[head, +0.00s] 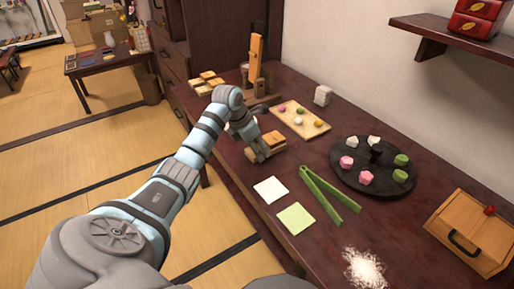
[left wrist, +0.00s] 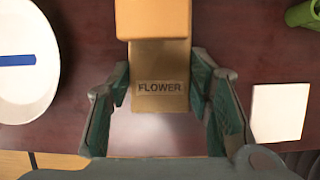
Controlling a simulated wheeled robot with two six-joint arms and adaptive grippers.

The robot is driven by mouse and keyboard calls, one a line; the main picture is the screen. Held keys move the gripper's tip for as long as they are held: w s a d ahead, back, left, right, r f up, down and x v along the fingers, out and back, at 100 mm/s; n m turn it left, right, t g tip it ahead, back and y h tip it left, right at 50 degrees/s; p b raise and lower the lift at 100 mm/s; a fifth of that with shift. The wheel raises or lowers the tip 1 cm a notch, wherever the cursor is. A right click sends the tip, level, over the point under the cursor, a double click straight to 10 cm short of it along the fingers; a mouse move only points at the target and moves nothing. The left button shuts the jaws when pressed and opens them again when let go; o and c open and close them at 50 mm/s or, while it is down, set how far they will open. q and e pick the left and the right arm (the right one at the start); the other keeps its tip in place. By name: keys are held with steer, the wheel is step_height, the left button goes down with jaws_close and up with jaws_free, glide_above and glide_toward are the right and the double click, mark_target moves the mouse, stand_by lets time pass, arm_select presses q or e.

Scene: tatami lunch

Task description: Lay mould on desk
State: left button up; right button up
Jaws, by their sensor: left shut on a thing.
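My left gripper (head: 262,153) is shut on a wooden mould, low over the dark red-brown desk (head: 228,160). In the left wrist view, the two dark green fingers (left wrist: 160,85) close on both sides of the mould (left wrist: 160,105), whose face reads FLOWER. A lighter wooden block (left wrist: 152,18) shows at its far end; I cannot tell whether it is part of the mould. In the head view, part of the mould (head: 272,138) shows beyond the fingers. I cannot tell whether it touches the desk. My right gripper is not in view.
White (head: 271,189) and green (head: 296,218) squares, green tongs (head: 328,190) and a black round tray (head: 345,178) of sweets lie to the right. A wooden board (head: 285,107) with sweets lies behind. A white dish (left wrist: 25,100) is left of the gripper. White powder (head: 365,268) lies in front.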

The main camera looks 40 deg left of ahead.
arm_select(q)
steer(key=shift+f, duration=0.25)
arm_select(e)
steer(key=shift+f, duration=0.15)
arm_select(q)
steer(key=o, duration=1.1)
steer(key=shift+s+d+f, duration=0.15)
steer(key=shift+o, duration=0.8)
steer(key=shift+f, duration=0.15)
steer(key=shift+r, duration=0.2)
steer(key=p+v, duration=0.3)
steer(key=v, duration=0.9)
steer(key=shift+r, duration=0.4)
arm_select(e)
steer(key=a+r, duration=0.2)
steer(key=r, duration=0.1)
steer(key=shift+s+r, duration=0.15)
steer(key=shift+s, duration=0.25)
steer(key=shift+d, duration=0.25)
